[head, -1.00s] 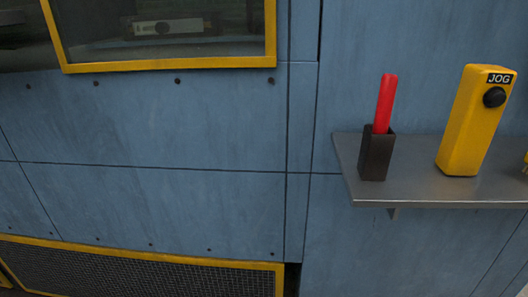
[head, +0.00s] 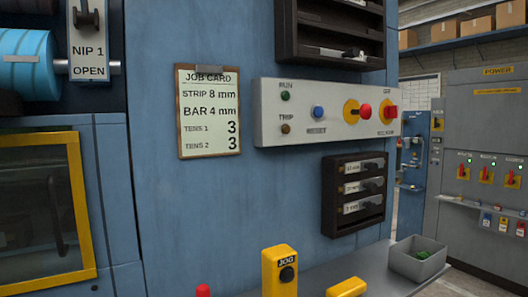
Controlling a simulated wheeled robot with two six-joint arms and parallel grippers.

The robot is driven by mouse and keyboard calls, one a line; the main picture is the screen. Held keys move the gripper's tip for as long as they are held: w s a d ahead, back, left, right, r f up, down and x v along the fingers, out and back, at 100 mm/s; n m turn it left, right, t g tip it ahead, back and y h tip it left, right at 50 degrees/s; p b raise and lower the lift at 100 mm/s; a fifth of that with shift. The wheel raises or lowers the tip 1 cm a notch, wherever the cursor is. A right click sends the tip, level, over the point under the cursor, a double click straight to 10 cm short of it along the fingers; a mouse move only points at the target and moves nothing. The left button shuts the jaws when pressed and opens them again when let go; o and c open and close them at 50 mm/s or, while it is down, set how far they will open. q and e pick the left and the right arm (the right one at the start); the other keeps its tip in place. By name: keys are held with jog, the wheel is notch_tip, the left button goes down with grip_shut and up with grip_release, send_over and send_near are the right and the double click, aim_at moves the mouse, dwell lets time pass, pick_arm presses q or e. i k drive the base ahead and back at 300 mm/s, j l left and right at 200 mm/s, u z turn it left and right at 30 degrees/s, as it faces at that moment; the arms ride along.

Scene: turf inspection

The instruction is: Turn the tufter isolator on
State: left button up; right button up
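A grey cabinet headed POWER (head: 485,110) stands at the far right of the head view. It carries several red-and-yellow rotary switches in a row, a left one (head: 463,173), a middle one (head: 486,174) and a right one (head: 512,177). Small green lamps show above them. The labels are too small to read, so I cannot tell which is the tufter isolator, nor how each handle is set. Neither of my grippers is in view.
A control panel (head: 268,125) with buttons, a job card (head: 209,145) and a dark rack (head: 332,215) hang on the blue machine. Below, a shelf (head: 385,285) holds a yellow JOG pendant (head: 280,270) and a grey bin (head: 420,262). Small coloured padlock-like items (head: 486,219) hang below the switches.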

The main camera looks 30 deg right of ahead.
aim_at(390, 111)
jog(key=z, duration=1.55)
